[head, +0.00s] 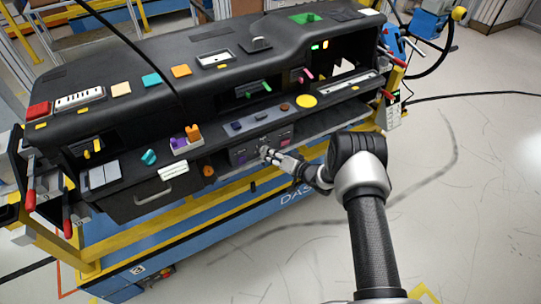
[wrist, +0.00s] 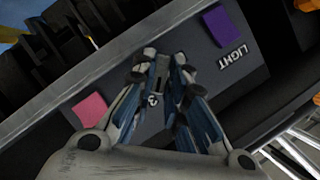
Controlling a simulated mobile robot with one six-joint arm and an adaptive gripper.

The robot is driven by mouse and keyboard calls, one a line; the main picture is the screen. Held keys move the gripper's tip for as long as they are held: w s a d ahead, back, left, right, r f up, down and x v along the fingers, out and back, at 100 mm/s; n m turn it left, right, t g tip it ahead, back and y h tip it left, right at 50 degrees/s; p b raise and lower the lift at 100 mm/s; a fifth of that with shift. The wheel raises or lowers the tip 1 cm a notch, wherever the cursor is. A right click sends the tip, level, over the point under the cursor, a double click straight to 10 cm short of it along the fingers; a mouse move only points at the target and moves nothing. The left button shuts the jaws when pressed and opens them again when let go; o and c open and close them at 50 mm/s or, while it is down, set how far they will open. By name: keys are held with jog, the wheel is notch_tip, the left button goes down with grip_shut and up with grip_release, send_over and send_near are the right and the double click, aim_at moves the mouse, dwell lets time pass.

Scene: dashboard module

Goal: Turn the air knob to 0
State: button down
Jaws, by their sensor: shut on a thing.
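The control panel (head: 243,151) is a dark grey face low in the middle of the dashboard. My gripper (head: 267,153) reaches it from the right, its fingertips at the panel's middle. In the wrist view my gripper (wrist: 163,73) has its fingers closed in around the air knob, which is mostly hidden between them. A small white digit (wrist: 153,99) shows between the fingers; the knob's pointer is not visible, so its setting cannot be read. A purple patch (wrist: 220,25) with the word LIGHT and a pink patch (wrist: 90,108) lie on the panel, either side of the fingers.
A shelf with a yellow disc (head: 306,100) overhangs the panel. A yellow and blue frame (head: 215,189) runs below. The floor at right is open.

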jog(key=shift+n, duration=0.3)
jog(key=shift+s+a+f+n+t+h+b, duration=0.15)
jog(key=shift+n+t+h+b, duration=1.35)
jog(key=shift+n, duration=1.65)
jog(key=shift+s+a+n+t+h+b, duration=0.15)
jog(key=shift+n+t+h+b, duration=0.95)
jog(key=shift+n+b, duration=1.4)
jog(key=shift+s+a+f+n+t+h+b, duration=0.2)
jog(key=shift+n+t+h+b, duration=1.1)
jog(key=shift+n, duration=2.45)
jog(key=shift+w+a+r+n, duration=0.1)
jog(key=shift+w+r+n, duration=0.05)
jog(key=shift+n, duration=0.15)
jog(key=c, duration=1.6)
grip_release()
